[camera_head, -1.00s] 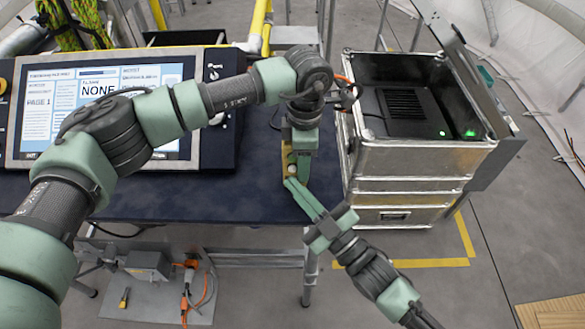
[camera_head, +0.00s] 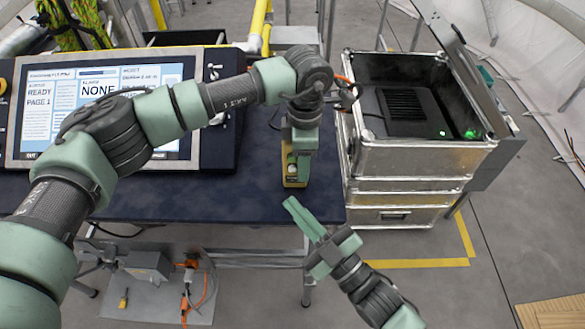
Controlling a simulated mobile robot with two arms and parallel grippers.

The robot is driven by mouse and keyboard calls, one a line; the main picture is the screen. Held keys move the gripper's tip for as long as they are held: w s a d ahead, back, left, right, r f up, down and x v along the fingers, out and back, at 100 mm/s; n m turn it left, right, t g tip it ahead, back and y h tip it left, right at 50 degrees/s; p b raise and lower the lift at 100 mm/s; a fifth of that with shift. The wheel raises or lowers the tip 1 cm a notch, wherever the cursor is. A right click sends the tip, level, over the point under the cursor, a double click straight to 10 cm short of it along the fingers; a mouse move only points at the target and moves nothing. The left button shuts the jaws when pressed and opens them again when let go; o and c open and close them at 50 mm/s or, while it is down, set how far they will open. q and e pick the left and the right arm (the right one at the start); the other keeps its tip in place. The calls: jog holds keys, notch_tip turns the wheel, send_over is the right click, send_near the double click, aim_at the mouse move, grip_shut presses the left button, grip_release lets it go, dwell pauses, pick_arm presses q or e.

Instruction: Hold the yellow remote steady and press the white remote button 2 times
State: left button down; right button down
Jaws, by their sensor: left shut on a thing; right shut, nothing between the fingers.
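The yellow remote (camera_head: 290,178) is at the right part of the dark blue table, under my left gripper (camera_head: 300,160). My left gripper points down and is shut on the remote, covering much of it. A small pale spot, probably the white button (camera_head: 292,169), shows on the remote's face. My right gripper (camera_head: 289,204) is shut and empty. Its fingertips are just below the remote in the picture, apart from it, over the table's front part.
A control panel with a lit screen (camera_head: 60,120) reading "READY" and "NONE" stands at the left of the table (camera_head: 180,200). An open metal case (camera_head: 420,160) with a black device stands just right of the table. The table front is clear.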

pick_arm(q)
jog(key=c, duration=0.6)
grip_release()
jog(key=shift+c, duration=0.2)
